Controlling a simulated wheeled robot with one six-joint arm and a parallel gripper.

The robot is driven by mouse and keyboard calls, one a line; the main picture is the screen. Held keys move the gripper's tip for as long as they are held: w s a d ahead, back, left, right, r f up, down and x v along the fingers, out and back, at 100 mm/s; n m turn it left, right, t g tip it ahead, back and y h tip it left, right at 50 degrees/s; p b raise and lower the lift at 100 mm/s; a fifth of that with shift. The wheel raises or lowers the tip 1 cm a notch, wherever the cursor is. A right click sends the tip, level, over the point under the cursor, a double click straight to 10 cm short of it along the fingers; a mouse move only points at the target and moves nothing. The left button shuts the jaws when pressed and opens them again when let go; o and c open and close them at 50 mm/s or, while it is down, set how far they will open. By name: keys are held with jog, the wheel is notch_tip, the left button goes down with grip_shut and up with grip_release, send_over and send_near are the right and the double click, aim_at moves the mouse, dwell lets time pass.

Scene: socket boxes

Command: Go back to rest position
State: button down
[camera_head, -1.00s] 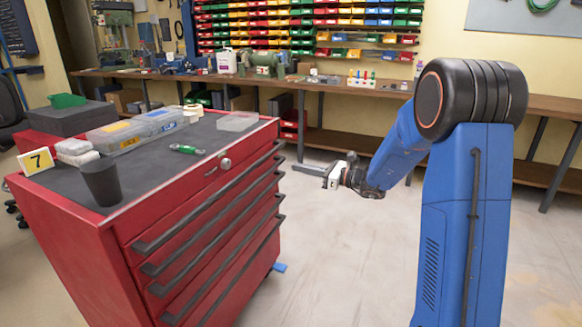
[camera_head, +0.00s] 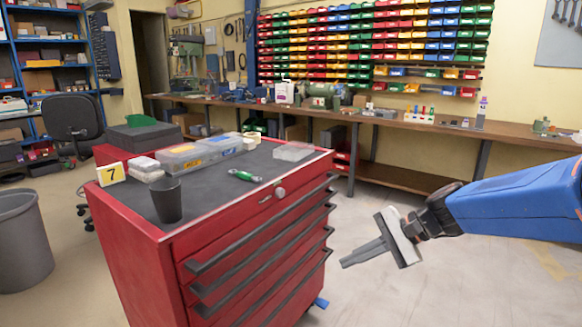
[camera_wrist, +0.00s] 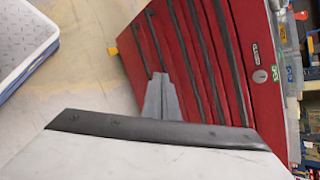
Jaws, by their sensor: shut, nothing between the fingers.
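My gripper (camera_head: 366,253) is shut and empty. In the head view it hangs in free air to the right of the red tool cabinet (camera_head: 240,268), apart from it and lower than its top. In the wrist view, the shut fingers (camera_wrist: 163,98) show in front of the cabinet's drawers (camera_wrist: 200,60), which appear turned on their side. My blue arm reaches in from the right edge of the head view.
A grey bin (camera_head: 22,243) stands left. A long workbench (camera_head: 420,122) runs behind. The floor right of the cabinet is clear.

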jog(key=s+d+f+n+t+h, duration=0.1)
jog(key=s+d+n+h, duration=0.4)
jog(key=s+d, duration=0.2)
jog(key=s+d+f+n+t+h, duration=0.1)
jog(key=s+d+n+h, duration=0.3)
jog(key=s, duration=0.8)
jog(key=d+f+n, duration=0.1)
jog(key=d+n, duration=0.1)
jog(key=d, duration=0.1)
jog(key=shift+t+h, duration=0.3)
jog(key=shift+h, duration=0.1)
jog(key=shift+s+d, duration=0.1)
dwell(0.4)
